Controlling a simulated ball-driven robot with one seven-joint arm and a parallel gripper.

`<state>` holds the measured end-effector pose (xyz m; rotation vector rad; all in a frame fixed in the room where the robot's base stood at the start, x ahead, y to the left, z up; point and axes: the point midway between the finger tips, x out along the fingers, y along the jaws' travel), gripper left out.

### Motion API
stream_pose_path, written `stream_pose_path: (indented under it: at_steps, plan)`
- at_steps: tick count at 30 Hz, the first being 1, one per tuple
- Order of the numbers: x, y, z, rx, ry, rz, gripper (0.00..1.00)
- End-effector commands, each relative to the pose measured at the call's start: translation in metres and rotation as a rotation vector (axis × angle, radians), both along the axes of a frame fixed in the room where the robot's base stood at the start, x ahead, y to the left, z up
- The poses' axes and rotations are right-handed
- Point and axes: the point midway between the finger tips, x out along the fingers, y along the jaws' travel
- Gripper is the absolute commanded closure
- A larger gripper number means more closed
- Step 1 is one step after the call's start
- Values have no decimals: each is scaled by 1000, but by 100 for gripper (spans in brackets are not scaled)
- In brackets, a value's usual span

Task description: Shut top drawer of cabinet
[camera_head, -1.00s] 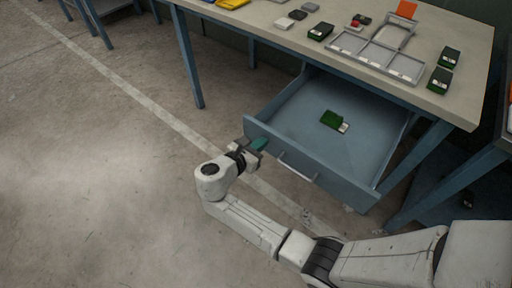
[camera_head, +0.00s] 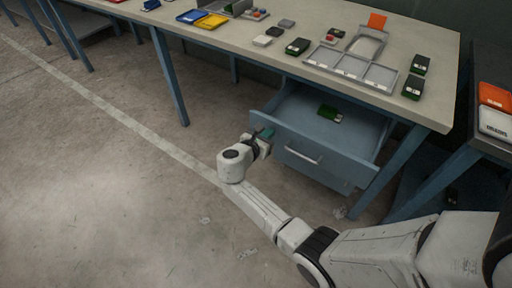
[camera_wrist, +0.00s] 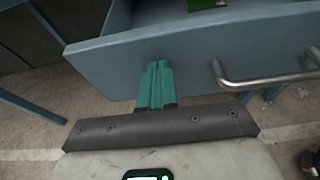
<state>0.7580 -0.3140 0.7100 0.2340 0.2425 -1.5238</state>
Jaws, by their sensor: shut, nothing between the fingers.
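The blue-grey drawer (camera_head: 318,158) under the workbench stands partly open, with a metal bar handle (camera_head: 303,154) on its front. A green item (camera_head: 330,113) lies inside it. My gripper (camera_head: 265,133) is at the upper left part of the drawer front. In the wrist view, the teal fingers of my gripper (camera_wrist: 156,84) are together, with their tips against or very close to the drawer front (camera_wrist: 125,70), left of the handle (camera_wrist: 265,80). Contact itself is hard to tell. The fingers hold nothing.
The bench top (camera_head: 420,110) carries a grey divided tray (camera_head: 350,70), several small dark boxes, and yellow (camera_head: 212,21) and blue trays. A second bench (camera_head: 480,150) with orange and white bins stands at right. The floor at left is clear.

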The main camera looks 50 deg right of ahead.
Motion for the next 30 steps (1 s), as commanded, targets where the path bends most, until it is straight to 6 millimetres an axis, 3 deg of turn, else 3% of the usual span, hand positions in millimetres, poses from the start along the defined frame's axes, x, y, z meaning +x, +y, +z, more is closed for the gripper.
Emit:
stream_pose_path:
  at_steps: [1,6,18,24,30]
  plan:
    - [-1,-17,-1,-1,-1,-7,100]
    - [1,-65,-3,0,-2,-8,100]
    - [5,-168,-4,-1,-3,-4,100]
    - [6,-202,-3,-1,-1,-3,100]
    - [7,-221,-2,-1,0,-1,100]
